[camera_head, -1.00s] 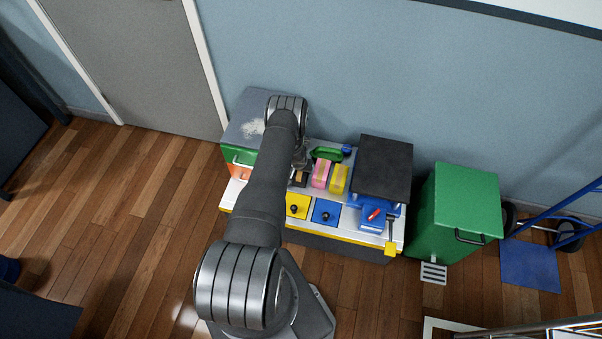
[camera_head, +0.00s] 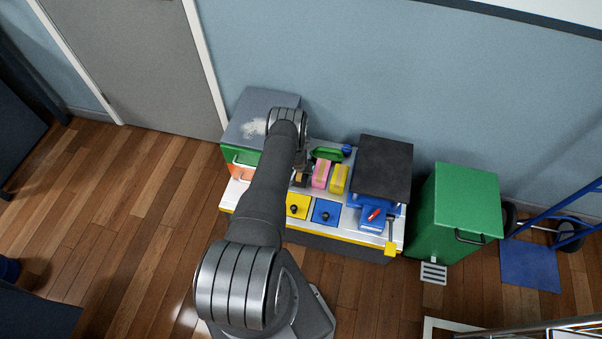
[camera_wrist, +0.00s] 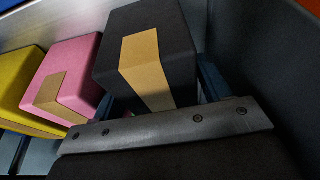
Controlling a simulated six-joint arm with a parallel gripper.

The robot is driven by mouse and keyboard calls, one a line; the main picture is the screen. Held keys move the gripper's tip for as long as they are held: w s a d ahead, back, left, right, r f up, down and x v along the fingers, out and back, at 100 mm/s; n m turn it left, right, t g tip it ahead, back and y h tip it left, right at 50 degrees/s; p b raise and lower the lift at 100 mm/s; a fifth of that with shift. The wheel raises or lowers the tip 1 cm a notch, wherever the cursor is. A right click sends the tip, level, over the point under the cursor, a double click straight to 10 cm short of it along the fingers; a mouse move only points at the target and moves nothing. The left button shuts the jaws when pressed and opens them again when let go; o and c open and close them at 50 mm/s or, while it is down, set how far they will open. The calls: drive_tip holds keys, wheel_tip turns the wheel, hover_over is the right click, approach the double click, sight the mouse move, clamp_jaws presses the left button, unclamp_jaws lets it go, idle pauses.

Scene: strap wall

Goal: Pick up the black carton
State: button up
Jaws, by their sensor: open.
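The black carton (camera_wrist: 178,48) with a tan strip of tape fills the upper middle of the wrist view. My gripper (camera_wrist: 158,92) is open, with one dark finger showing on each side of the carton's near end. I cannot tell whether either finger touches it. In the head view, my gripper (camera_head: 301,166) is at the left part of the bench top. My arm hides most of the carton there; its tan tape (camera_head: 299,177) shows just below the gripper.
A pink carton (camera_wrist: 66,68) and a yellow carton (camera_wrist: 24,90) stand in a row left of the black one. A dark grey wall (camera_wrist: 270,60) rises close on the right. In the head view, a blue press-like machine (camera_head: 378,205) stands right of the cartons.

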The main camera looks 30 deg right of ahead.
drive_tip(key=shift+c, duration=0.4)
drive_tip(key=c, duration=0.9)
drive_tip(key=shift+o, duration=0.2)
